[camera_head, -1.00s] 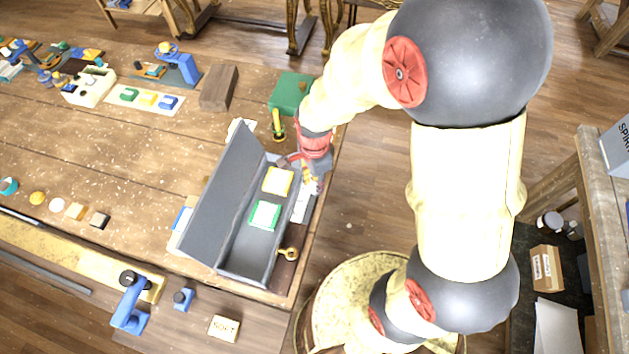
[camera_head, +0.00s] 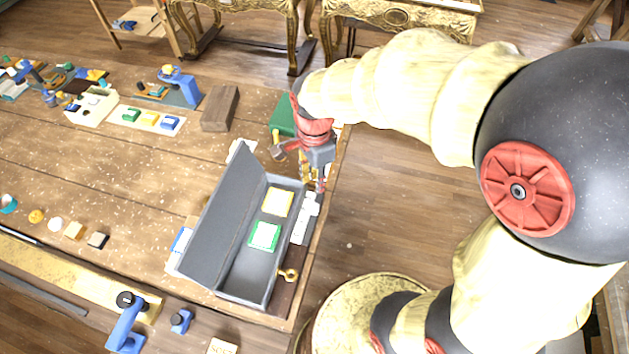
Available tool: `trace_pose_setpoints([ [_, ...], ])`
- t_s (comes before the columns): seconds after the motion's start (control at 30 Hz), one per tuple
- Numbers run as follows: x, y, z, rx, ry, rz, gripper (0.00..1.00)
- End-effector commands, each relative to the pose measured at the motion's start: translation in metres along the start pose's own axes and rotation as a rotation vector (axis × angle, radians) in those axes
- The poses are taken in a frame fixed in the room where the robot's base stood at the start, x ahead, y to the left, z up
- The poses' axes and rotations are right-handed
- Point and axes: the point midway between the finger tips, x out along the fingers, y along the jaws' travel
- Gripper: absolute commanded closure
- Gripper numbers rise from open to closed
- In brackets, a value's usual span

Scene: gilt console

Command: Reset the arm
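My gripper (camera_head: 313,178) points down at the right edge of the wooden table, above and behind the right end of the grey box. Its fingers are small and partly merged with the things behind them, so I cannot tell if they are apart or hold anything. My cream and black arm reaches in from the right and fills much of that side. The open grey box (camera_head: 256,278) has its lid (camera_head: 222,212) raised on the left. A yellow-framed piece (camera_head: 277,202) and a green-framed piece (camera_head: 265,236) lie inside it.
A green block (camera_head: 283,118) stands behind my gripper, partly hidden. A brown wooden block (camera_head: 219,108) lies left of it. A brass key-like piece (camera_head: 288,275) is at the box's near right corner. The middle of the wooden table (camera_head: 130,185) is mostly clear.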

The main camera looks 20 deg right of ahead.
Motion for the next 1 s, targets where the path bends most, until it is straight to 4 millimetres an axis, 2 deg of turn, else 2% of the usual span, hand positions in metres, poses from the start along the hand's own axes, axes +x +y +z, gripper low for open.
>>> trace_pose_setpoints([
  [0.4,0.0,0.0,0.0,-0.009,0.0,0.0,0.73],
  [0.53,0.001,0.0,0.0,-0.115,0.0,0.001,0.73],
  [0.73,0.004,0.018,0.002,-0.522,-0.009,0.024,0.73],
  [1.0,-0.02,0.057,-0.001,-1.138,0.065,-0.082,0.73],
])
